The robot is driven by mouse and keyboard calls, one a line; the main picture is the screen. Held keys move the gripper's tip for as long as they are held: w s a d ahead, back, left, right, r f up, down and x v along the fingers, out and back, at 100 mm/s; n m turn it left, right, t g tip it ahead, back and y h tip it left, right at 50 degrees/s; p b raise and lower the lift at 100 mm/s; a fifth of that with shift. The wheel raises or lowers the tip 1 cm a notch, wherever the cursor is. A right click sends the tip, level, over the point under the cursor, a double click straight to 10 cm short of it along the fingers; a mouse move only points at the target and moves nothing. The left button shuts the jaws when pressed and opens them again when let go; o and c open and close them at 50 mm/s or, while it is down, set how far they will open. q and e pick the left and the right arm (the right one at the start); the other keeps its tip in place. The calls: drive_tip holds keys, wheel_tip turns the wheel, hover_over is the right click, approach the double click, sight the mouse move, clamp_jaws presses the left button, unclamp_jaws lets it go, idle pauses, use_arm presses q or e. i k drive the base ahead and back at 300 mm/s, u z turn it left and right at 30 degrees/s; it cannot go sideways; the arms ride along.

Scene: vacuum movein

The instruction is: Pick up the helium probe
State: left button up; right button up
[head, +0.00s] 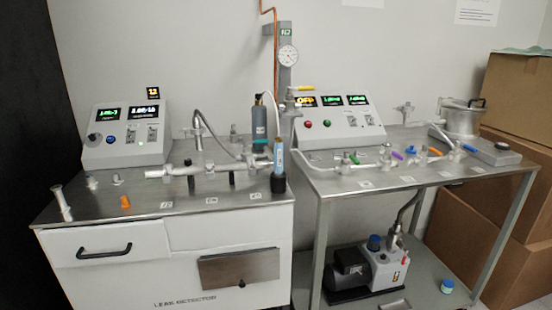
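A slim upright blue and pale wand, which looks like the helium probe (279,157), stands at the right end of the left steel bench in the head view. Its lower end sits in or on a black holder (278,183) near the bench's right edge. A dark grey and teal cylinder (259,120) stands just behind and to the left of it, above the metal piping. Neither of my grippers shows in this view.
Metal piping (215,168) crosses the left bench (100,205), beside a control box (126,132). A second bench (400,180) on the right carries another control box (338,123) and coloured valves. A pump (370,268) sits below it. Cardboard boxes (515,100) stand far right.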

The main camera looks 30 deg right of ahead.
sight(278, 143)
drive_tip(key=z, duration=2.45)
drive_tip(key=i, duration=1.5)
drive_tip(key=u, duration=1)
